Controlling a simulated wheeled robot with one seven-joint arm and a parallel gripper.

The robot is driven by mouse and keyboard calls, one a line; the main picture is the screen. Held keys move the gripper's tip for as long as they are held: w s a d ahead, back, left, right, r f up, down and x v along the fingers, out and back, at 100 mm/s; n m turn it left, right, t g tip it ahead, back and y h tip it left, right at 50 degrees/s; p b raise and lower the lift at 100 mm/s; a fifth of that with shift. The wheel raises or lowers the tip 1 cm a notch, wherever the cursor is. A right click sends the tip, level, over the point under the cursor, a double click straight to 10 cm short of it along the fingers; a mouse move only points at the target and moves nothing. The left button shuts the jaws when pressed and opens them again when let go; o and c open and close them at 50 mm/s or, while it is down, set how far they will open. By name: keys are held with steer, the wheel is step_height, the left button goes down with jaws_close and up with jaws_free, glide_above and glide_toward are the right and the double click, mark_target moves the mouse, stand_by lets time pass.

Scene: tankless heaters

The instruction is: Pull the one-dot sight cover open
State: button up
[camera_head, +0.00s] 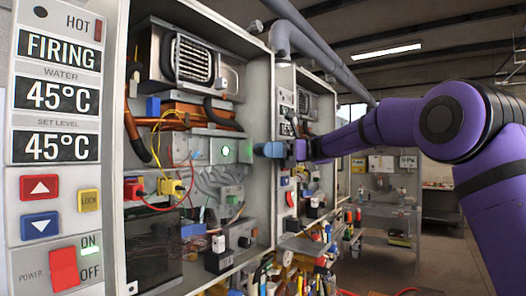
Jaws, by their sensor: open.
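My gripper (264,149), blue and purple, reaches in from the right to the open heater cabinet. Its tips are just right of a round green-lit sight (225,150) on a grey housing. The sight has one small pale dot in its middle. The sight cover itself cannot be made out for sure; my gripper hides part of the housing's right end. The jaws are small and seen from the side, and nothing can be seen held in them. Whether they touch the housing cannot be told.
A control panel (55,150) reading FIRING and 45°C fills the left edge. Wires and copper pipes crowd the cabinet around the housing. A second heater (307,120) stands behind my gripper. Open floor (440,262) lies at the lower right.

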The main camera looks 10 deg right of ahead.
steer(key=v, duration=0.9)
steer(key=shift+d, duration=0.4)
steer(key=shift+w, duration=0.1)
